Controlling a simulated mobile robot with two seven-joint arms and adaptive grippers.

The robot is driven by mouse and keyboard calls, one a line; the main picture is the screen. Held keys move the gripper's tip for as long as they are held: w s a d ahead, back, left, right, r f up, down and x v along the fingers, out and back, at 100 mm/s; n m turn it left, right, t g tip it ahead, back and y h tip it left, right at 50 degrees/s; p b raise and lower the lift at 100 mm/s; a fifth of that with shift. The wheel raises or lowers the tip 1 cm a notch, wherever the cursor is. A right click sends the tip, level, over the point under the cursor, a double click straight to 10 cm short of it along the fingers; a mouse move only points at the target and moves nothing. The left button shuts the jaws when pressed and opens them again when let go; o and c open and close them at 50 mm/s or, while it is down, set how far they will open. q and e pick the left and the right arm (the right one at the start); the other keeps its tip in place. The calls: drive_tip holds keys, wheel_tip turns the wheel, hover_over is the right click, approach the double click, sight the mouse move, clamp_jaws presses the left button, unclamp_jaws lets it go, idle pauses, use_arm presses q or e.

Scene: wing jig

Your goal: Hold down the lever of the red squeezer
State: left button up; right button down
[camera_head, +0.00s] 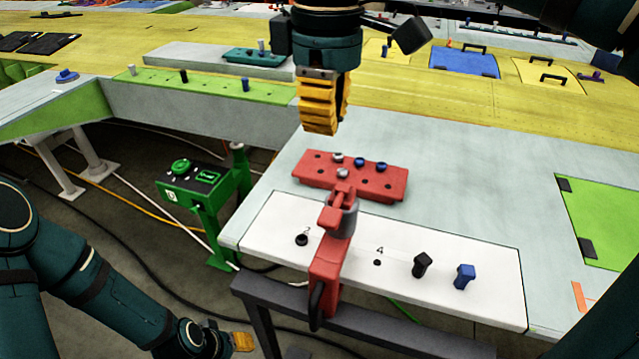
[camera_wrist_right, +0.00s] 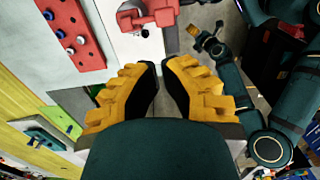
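The red squeezer (camera_head: 326,262) stands at the front edge of the white strip on the table, with a grey part near its top. It shows in part at the top edge of the right wrist view (camera_wrist_right: 162,14). I cannot clearly tell its lever from its body. My right gripper (camera_head: 320,132) hangs with its yellow fingers above and beyond the squeezer, apart from it. In the right wrist view the fingers (camera_wrist_right: 167,66) are spread with nothing between them. My left gripper (camera_head: 243,341) is low at the bottom left, beyond the table edge, small and partly hidden.
A red block with holes and pegs (camera_head: 312,178) lies just behind the squeezer. A black knob (camera_head: 422,265) and a blue knob (camera_head: 465,276) stand to its right on the white strip. A green control stand (camera_head: 208,200) is left of the table.

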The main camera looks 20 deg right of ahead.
drive_tip(key=b, duration=0.3)
approach(324, 214)
drive_tip(key=f, duration=0.6)
drive_tip(key=shift+w+d+f, duration=0.2)
drive_tip(key=shift+w+f, duration=0.1)
drive_tip(key=shift+w, duration=0.1)
drive_tip(key=shift+f, duration=0.85)
drive_tip(key=f+t+b, duration=0.1)
drive_tip(key=f+t+h+b, duration=0.1)
drive_tip(key=b, duration=0.1)
drive_tip(key=shift+s+a+f+h, duration=0.15)
drive_tip(key=shift+s+h, duration=0.1)
drive_tip(key=shift+h, duration=0.05)
drive_tip(key=shift+f, duration=0.15)
